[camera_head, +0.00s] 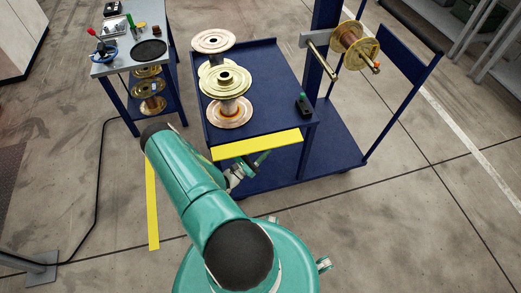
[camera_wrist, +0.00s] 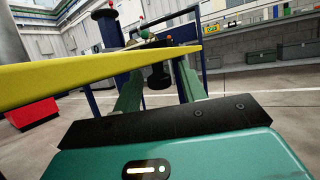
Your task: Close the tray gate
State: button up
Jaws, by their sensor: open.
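The tray gate looks to be the yellow bar (camera_head: 257,144) along the near edge of the blue cart's tray (camera_head: 262,105). In the wrist view the yellow bar (camera_wrist: 85,78) crosses from the left edge to the middle, close to the camera and partly in front of my left finger. My gripper (camera_head: 262,158) is just below and in front of the bar, mostly hidden by my arm. In the wrist view my gripper (camera_wrist: 160,88) is open. A dark round knob (camera_wrist: 158,77) shows between its fingers; I cannot tell whether they touch it.
Metal spools (camera_head: 227,82) stand on the tray's left side. A small black block with a green top (camera_head: 303,104) sits at its right. A spool on a rod (camera_head: 355,45) hangs at the right. A tool table (camera_head: 132,55) stands at the left. Floor at the right is clear.

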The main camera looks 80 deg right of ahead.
jog(key=shift+c, duration=0.3)
grip_shut()
